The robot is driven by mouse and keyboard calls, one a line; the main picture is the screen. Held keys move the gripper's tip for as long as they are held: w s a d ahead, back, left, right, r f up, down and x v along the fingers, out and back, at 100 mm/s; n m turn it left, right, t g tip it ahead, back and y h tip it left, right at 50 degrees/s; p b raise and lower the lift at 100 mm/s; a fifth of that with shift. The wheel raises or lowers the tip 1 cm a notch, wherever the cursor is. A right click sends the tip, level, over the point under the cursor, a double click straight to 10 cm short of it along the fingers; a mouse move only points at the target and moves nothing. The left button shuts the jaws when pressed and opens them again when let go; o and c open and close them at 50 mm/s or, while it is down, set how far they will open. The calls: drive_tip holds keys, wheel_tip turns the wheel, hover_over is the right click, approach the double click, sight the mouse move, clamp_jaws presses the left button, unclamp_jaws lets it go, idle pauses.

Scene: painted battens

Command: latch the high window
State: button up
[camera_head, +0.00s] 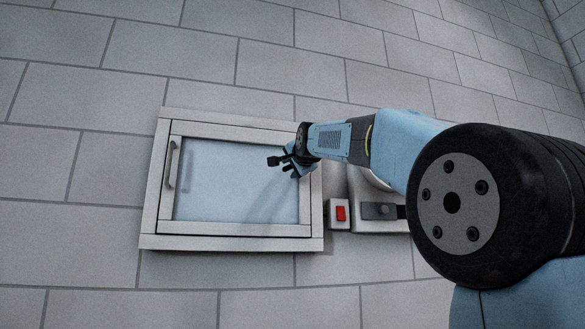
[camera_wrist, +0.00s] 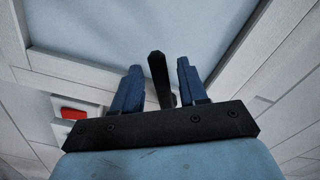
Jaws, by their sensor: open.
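The window (camera_head: 235,236) has a white frame and a pale blue pane, set in the wall in the head view. Its sash looks closed within the frame. A black latch handle (camera_wrist: 157,68) shows in the wrist view, between my two blue fingers. In the head view the dark handle end (camera_head: 274,160) sticks out left of my gripper (camera_head: 291,163), at the window's right side. My gripper is open, with a finger on each side of the handle; I cannot tell whether either touches it. The handle's base is partly hidden by my gripper.
A grey pull handle (camera_head: 172,165) is on the window's left side. A red switch (camera_head: 341,213) on a white box sits just right of the frame; it also shows in the wrist view (camera_wrist: 73,113). A pale wall fixture (camera_head: 376,226) is beyond it, partly behind my arm.

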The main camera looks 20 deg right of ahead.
drive_tip(key=shift+w, duration=0.15)
clamp_jaws()
idle(0.4)
drive_tip(key=shift+d, duration=0.15)
drive_tip(key=shift+a+f, duration=0.1)
drive_tip(key=shift+a, duration=0.15)
